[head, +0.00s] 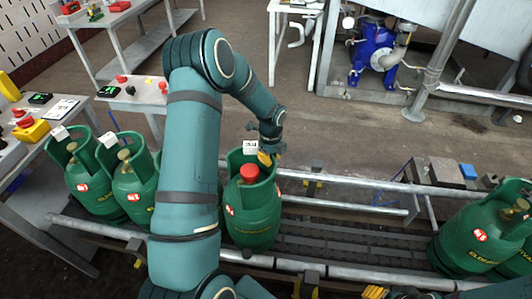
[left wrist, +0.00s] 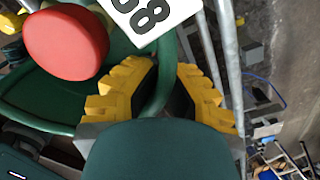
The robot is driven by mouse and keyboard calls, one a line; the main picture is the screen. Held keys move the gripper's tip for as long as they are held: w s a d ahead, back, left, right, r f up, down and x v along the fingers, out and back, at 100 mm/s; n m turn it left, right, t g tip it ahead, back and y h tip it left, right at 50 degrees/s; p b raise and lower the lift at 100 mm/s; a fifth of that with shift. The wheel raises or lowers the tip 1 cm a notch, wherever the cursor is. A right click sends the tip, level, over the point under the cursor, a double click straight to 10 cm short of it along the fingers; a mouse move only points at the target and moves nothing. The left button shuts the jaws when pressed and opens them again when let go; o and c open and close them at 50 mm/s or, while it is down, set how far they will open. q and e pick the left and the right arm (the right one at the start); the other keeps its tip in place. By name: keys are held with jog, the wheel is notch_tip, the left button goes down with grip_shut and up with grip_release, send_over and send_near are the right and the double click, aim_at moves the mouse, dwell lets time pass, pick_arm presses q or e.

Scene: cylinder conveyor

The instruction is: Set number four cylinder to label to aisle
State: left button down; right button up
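A green gas cylinder with a red cap (head: 252,207) stands upright on the conveyor in the middle, just right of my left arm. A white numbered label (head: 250,147) is at the top of its collar. The label also shows, partly cut off, in the left wrist view (left wrist: 150,18), beside the red cap (left wrist: 66,42). My left gripper (head: 266,158) is at the collar's back right rim. In the left wrist view its yellow fingers (left wrist: 165,88) are apart, with the green collar rim between them. My right gripper is not in view.
Two green cylinders (head: 92,180) (head: 133,180) with white labels stand at the left; more (head: 484,238) stand at the right end of the conveyor (head: 345,245). A control table (head: 140,96) is behind at left. A blue pump (head: 375,52) is at the back. Aisle floor (head: 330,125) is clear.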

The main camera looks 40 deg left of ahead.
pick_arm(q)
jog(key=shift+s+d+f+m+p, duration=0.1)
jog(key=shift+s+d+m+p, duration=0.15)
jog(key=shift+d+m, duration=0.3)
jog(key=shift+s+d+m+p, duration=0.2)
jog(key=shift+d+m, duration=0.2)
jog(key=shift+m, duration=0.25)
jog(key=c, duration=1.1)
grip_release()
jog(key=shift+w, duration=0.1)
jog(key=shift+a+r, duration=0.1)
jog(key=shift+r, duration=0.35)
notch_tip(320, 180, up, 11)
jog(key=shift+r, duration=0.1)
